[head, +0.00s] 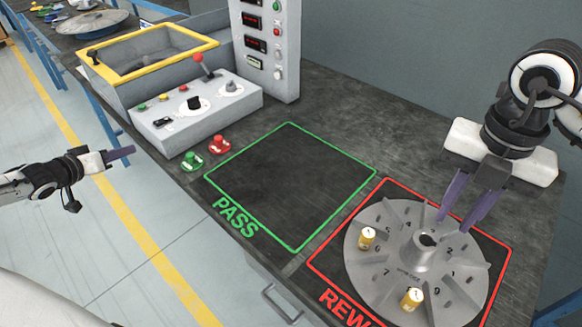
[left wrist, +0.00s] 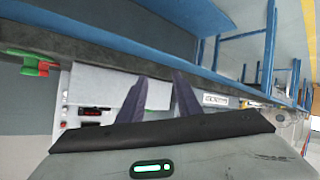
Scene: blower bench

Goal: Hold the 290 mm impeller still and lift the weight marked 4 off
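The grey finned impeller (head: 418,256) lies flat in the red-outlined rework area at the lower right of the head view. It has a raised hub and numbered positions. One brass weight (head: 367,237) stands on its left side near the 5 and 6. Another brass weight (head: 411,299) stands on its near side. I cannot read the marks on the weights. My right gripper (head: 456,222) is open, its purple fingers above or at the far edge of the impeller; contact is unclear. My left gripper (head: 132,151) is open and empty, off the bench's left edge; its spread fingers show in the left wrist view (left wrist: 157,95).
The green PASS square (head: 290,185) is empty. A control box (head: 195,110) with a red-tipped lever and a yellow-framed bin (head: 150,50) stand behind. Open floor lies left.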

